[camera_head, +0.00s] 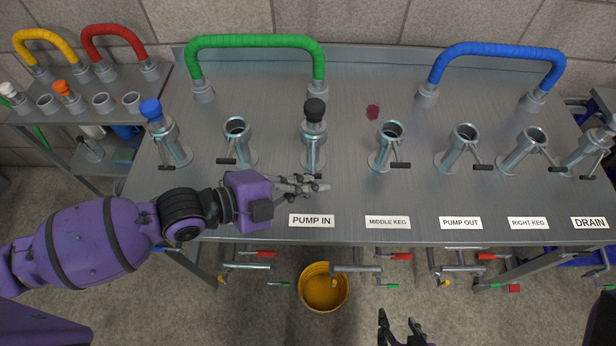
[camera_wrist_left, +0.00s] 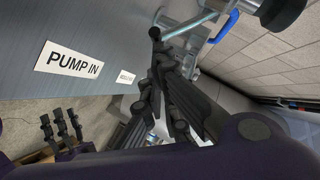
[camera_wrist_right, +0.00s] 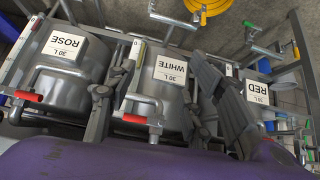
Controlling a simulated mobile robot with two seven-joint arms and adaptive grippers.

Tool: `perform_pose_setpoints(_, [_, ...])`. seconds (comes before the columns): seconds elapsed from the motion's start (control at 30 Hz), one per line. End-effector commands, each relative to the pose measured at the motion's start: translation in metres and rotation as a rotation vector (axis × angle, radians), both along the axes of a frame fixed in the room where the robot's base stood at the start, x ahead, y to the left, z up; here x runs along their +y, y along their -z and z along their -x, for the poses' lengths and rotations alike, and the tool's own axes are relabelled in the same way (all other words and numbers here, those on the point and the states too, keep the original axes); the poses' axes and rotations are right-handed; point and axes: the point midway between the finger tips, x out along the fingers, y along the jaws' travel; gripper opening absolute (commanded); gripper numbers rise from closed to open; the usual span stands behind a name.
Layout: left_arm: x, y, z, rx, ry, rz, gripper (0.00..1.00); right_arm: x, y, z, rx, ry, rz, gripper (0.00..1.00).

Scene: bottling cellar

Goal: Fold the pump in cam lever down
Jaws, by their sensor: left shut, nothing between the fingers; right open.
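The pump in port (camera_head: 313,152) stands behind the PUMP IN label (camera_head: 312,221), with a black-capped fitting (camera_head: 315,111) upright in its top. A thin light bar, which looks like its cam lever, runs along its front; its exact angle is hard to tell. My left gripper (camera_head: 318,184) is shut and empty, just in front of the port's foot, above the bench. In the left wrist view its fingers (camera_wrist_left: 157,55) are together beside a shiny metal rod (camera_wrist_left: 192,24); contact cannot be told. My right gripper (camera_head: 400,330) is open and empty, in front of the bench, low in the picture.
Neighbouring ports, such as the middle keg port (camera_head: 388,148), have levers sticking out sideways. Green (camera_head: 255,42) and blue (camera_head: 500,50) hoses arch behind. A small red object (camera_head: 373,112) lies on the bench. A yellow bucket (camera_head: 322,290) and kegs (camera_wrist_right: 70,75) are below.

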Motion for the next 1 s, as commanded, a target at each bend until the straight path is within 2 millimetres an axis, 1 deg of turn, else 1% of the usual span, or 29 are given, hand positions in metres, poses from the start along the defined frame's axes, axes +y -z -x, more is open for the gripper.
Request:
perform_pose_setpoints(0.03, [0.000, 0.012, 0.001, -0.031, -0.002, 0.000, 0.00, 0.000, 0.008, 0.004, 0.011, -0.001, 0.002, 0.47])
perform_pose_setpoints(0.37, [0.001, 0.039, -0.007, -0.295, -0.003, -0.001, 0.00, 0.001, 0.032, 0.008, 0.030, -0.011, 0.005, 0.47])
perform_pose_setpoints(0.6, [0.000, 0.048, -0.015, -0.431, -0.002, -0.001, 0.00, 0.001, 0.041, 0.008, 0.031, -0.013, 0.007, 0.47])
perform_pose_setpoints(0.8, [0.000, 0.051, -0.018, -0.488, -0.001, -0.001, 0.00, 0.002, 0.047, 0.007, 0.031, -0.015, 0.007, 0.47])
perform_pose_setpoints(1.0, [0.001, 0.051, -0.020, -0.507, -0.001, -0.002, 0.00, 0.002, 0.047, 0.003, 0.026, -0.016, 0.007, 0.47])
